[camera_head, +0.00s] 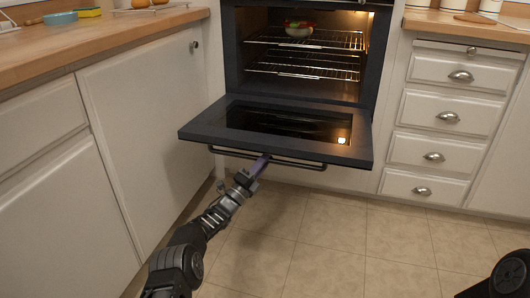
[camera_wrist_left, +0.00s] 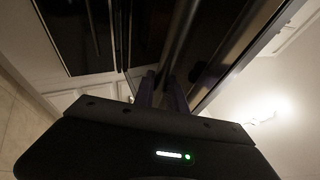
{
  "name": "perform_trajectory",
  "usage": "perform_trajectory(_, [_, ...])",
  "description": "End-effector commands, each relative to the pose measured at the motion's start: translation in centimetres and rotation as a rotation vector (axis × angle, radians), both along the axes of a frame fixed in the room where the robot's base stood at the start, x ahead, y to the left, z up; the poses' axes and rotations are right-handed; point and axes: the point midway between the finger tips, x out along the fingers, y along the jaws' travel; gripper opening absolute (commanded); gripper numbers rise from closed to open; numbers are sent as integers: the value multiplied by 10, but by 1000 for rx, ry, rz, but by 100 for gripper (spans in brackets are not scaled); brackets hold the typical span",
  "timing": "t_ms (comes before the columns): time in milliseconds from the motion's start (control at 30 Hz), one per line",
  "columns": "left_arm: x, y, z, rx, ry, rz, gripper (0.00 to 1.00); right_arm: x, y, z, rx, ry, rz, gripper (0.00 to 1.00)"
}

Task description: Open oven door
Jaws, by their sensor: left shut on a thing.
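The wall oven (camera_head: 305,60) stands in the middle of the head view with its lit inside and wire racks showing. Its dark door (camera_head: 200,125) is folded down, roughly level, with the glass pane facing up. The door's bar handle (camera_head: 300,163) runs along the front edge. My left gripper (camera_head: 262,162) is shut on the handle, left of its middle. In the left wrist view the gripper's fingers (camera_wrist_left: 161,90) close around the dark bar. My right gripper is out of view; only a dark part of mine shows at the lower right.
A bowl with red and green contents (camera_head: 298,29) stands on the upper rack (camera_head: 330,41). White cabinets (camera_head: 145,90) are on the left and drawers (camera_head: 440,115) on the right, close beside the door. The tiled floor (camera_head: 330,235) in front is clear.

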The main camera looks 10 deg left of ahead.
Motion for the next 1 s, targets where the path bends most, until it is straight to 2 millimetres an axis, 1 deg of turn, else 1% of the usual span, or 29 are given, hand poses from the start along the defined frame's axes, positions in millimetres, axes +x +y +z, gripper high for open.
perform_trajectory(433, [2,1,-1,-2,0,5,0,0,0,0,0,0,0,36])
perform_trajectory(467, [2,1,-1,-2,0,5,19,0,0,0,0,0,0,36])
perform_trajectory(700, [1,1,-2,-1,0,3,38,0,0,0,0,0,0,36])
perform_trajectory(1000, [0,1,-2,-1,1,2,38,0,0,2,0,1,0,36])
